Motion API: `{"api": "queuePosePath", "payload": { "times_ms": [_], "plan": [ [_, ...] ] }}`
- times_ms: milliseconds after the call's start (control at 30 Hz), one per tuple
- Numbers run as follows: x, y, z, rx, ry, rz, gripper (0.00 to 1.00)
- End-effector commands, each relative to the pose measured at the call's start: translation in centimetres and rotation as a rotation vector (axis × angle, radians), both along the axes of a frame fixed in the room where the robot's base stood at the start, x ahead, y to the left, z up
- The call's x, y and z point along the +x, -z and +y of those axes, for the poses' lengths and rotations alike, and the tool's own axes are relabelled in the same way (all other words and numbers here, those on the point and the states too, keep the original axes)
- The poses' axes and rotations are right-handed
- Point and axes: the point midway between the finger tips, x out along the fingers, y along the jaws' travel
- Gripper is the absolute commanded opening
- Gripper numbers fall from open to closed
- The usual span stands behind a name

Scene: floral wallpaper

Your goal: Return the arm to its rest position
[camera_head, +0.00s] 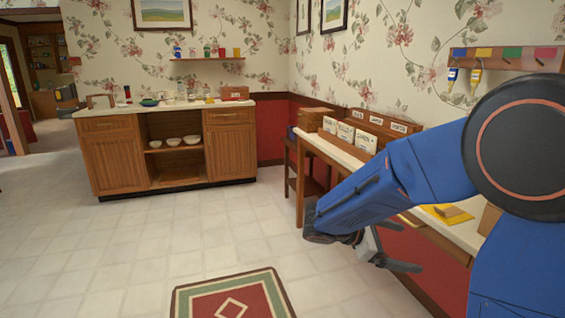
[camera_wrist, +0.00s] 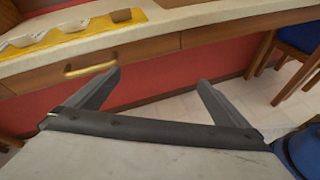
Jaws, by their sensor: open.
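My blue arm reaches in from the right side of the head view, bent at a large dark joint. My gripper (camera_head: 398,258) hangs at its end, in front of the right-hand counter (camera_head: 468,238). In the wrist view my gripper (camera_wrist: 157,82) has its two grey fingers spread wide apart, with nothing between them. The fingers point toward the counter's wooden drawer front (camera_wrist: 130,62) with a brass handle (camera_wrist: 90,70) and the red panel below it. I cannot tell from these views whether the fingers touch the counter.
A wooden cabinet (camera_head: 118,150) with bowls stands at the back left. A patterned rug (camera_head: 232,296) lies on the tiled floor. Boxes of cards (camera_head: 350,135) stand on the right counter, and a yellow mat (camera_wrist: 75,33) lies there too. A blue-seated chair (camera_wrist: 298,33) stands at right. The middle floor is clear.

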Motion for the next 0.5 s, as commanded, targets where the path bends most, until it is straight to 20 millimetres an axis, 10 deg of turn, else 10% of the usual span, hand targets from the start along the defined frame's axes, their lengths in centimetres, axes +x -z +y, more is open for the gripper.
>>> {"api": "queuePosePath", "payload": {
  "times_ms": [500],
  "plan": [
    [-13.0,0.6,-2.9,0.512,0.375,-0.349,1.0]
  ]
}}
